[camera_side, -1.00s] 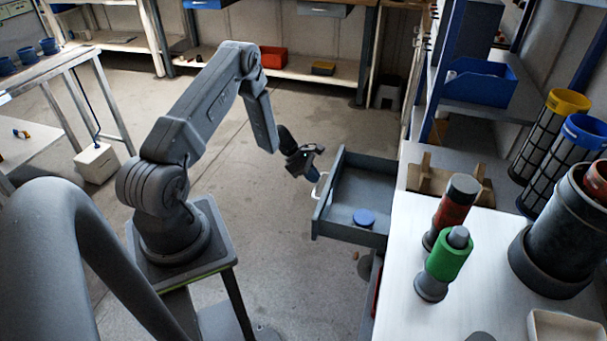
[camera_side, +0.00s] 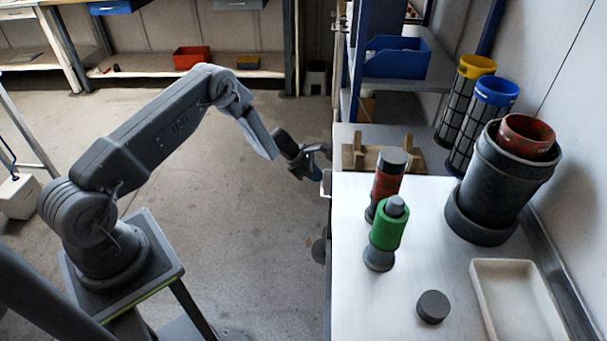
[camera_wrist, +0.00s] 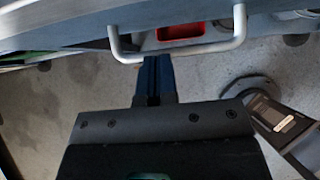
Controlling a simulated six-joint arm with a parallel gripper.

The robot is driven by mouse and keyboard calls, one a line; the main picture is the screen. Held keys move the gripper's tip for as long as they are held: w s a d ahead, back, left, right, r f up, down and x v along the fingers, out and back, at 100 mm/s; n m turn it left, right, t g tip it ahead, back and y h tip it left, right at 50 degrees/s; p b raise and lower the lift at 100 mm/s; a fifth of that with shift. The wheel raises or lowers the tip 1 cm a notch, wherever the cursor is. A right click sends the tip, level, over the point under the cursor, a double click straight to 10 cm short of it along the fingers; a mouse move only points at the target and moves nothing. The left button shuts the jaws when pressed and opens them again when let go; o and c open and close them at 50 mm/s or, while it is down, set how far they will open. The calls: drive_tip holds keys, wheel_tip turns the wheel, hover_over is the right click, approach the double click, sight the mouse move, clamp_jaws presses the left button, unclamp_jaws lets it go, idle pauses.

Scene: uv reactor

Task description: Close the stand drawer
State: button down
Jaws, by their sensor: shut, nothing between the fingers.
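The stand drawer is pushed in under the white worktop. In the side view only its pale handle (camera_side: 326,183) shows at the worktop's left edge, and the drawer's inside is hidden. In the wrist view the grey drawer front (camera_wrist: 85,30) spans the top, with the handle (camera_wrist: 205,48) below it. My gripper (camera_side: 318,158) is at the worktop's left edge beside the handle. Its dark fingers (camera_wrist: 154,62) are together and empty, with their tips at the handle bar. I cannot tell whether they touch it.
The white worktop (camera_side: 360,310) carries a red cylinder (camera_side: 387,180), a green cylinder (camera_side: 389,230), a dark disc (camera_side: 433,306), a pale tray (camera_side: 480,300) and a large dark vessel (camera_side: 495,190). A blue bin (camera_side: 397,60) is on the shelf behind.

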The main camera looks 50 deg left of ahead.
drive_tip(key=shift+w+d, duration=0.25)
drive_tip(key=shift+d, duration=0.1)
